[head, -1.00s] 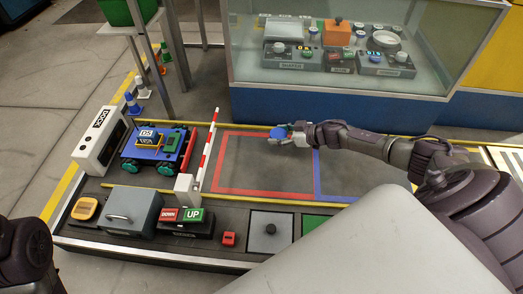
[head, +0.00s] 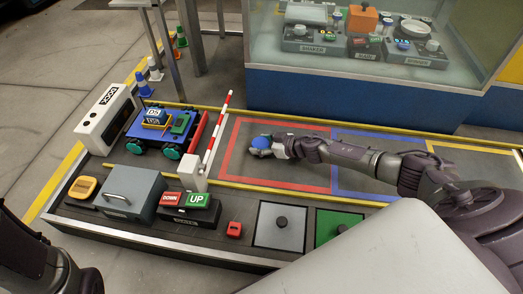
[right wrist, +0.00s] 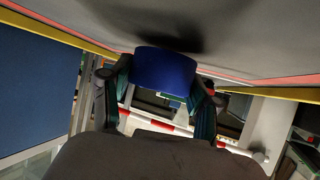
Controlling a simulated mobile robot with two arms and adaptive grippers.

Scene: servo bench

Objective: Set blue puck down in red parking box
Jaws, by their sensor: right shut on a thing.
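The blue puck (head: 261,143) is in my right gripper (head: 270,146), over the far left part of the red parking box in the head view. The red parking box (head: 224,158) is a red outline on the grey bench floor. In the right wrist view the puck (right wrist: 165,74) sits between the two fingers of the gripper (right wrist: 160,88), and a dark shadow lies on the grey surface close to it. I cannot tell whether the puck touches the surface. My left arm shows at the lower left of the head view, but its gripper does not.
A red-and-white barrier arm (head: 218,130) stands just left of the red box. A blue wheeled cart (head: 163,132) is beyond it. A blue-outlined box (head: 345,132) adjoins on the right. A glass cabinet (head: 350,100) stands behind. The rest of the red box is clear.

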